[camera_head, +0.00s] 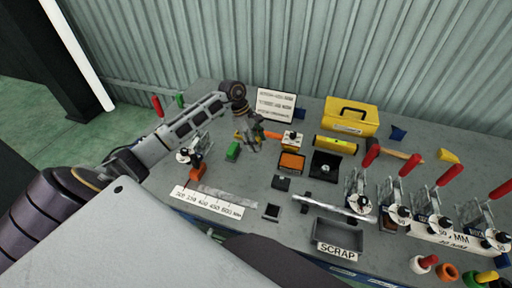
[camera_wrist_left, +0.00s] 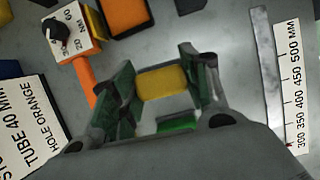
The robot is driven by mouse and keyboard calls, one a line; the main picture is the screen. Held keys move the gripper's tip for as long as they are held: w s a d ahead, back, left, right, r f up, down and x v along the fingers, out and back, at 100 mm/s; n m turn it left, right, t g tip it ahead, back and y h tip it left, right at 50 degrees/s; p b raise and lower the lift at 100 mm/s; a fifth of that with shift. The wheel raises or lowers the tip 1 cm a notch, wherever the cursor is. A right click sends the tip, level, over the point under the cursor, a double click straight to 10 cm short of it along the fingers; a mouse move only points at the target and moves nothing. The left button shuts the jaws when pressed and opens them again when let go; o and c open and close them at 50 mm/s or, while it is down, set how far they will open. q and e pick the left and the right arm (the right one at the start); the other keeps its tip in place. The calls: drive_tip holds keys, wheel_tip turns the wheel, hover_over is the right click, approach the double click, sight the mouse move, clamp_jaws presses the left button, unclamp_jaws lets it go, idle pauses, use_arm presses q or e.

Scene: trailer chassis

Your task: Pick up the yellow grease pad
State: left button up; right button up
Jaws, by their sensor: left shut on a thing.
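The yellow grease pad (camera_wrist_left: 162,83) is a small yellow block between the two green-padded fingers of my left gripper (camera_wrist_left: 160,84) in the left wrist view. The fingers touch it from both sides, so the gripper is shut on it. In the head view my left gripper (camera_head: 250,137) is over the table's left half, and only a sliver of the pad (camera_head: 238,135) shows there. How high the pad is above the table is hard to tell. My right gripper is not in view.
A green block (camera_head: 232,151) lies close by the gripper. An orange-handled tool with a white dial (camera_head: 292,140) and an orange bin (camera_head: 291,162) are to its right. A yellow toolbox (camera_head: 350,117), several red-handled clamps and a scrap tray (camera_head: 339,232) stand further right.

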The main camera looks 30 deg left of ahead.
use_arm(q)
drive_tip(key=shift+r, duration=0.3)
drive_tip(key=o, duration=0.5)
drive_tip(key=c, duration=0.3)
